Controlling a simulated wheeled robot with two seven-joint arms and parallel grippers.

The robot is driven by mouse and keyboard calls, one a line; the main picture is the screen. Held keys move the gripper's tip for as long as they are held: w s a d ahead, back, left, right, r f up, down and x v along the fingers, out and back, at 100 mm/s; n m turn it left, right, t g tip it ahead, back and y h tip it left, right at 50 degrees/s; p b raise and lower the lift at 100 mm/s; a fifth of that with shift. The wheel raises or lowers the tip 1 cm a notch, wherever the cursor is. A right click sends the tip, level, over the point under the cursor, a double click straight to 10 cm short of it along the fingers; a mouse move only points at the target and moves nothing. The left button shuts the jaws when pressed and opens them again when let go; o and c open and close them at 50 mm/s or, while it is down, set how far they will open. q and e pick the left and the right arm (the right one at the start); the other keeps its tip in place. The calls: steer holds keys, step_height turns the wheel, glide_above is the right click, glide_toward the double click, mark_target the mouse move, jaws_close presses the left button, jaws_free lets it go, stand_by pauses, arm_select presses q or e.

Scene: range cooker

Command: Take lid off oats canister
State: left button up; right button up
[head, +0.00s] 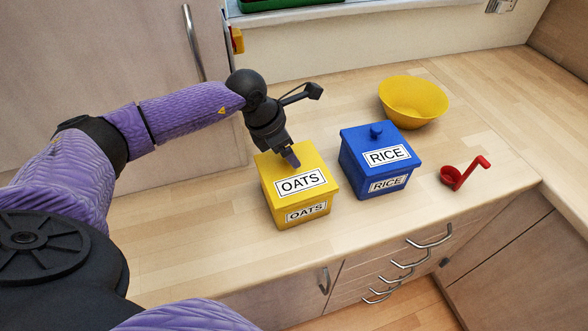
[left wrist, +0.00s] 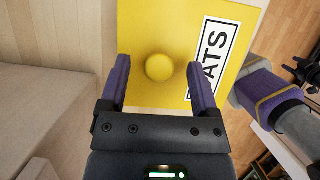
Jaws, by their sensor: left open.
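The yellow oats canister (head: 302,213) stands upright on the wooden counter, with its yellow lid (head: 316,164) on top. Both lid and body carry a white OATS label. In the left wrist view the lid (left wrist: 150,22) has a round yellow knob (left wrist: 159,67). My left gripper (head: 289,156) is over the lid, pointing down. It is open, and in the left wrist view its two fingers (left wrist: 160,88) stand on either side of the knob, apart from it. In the head view the gripper hides the knob. My right gripper is not in view.
A blue rice canister (head: 373,181) with a knobbed lid stands close to the right of the oats. The counter (head: 190,225) is clear left of the oats.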

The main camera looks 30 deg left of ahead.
arm_select(q)
steer(key=shift+x, duration=0.75)
steer(key=shift+r, duration=0.1)
jaws_close()
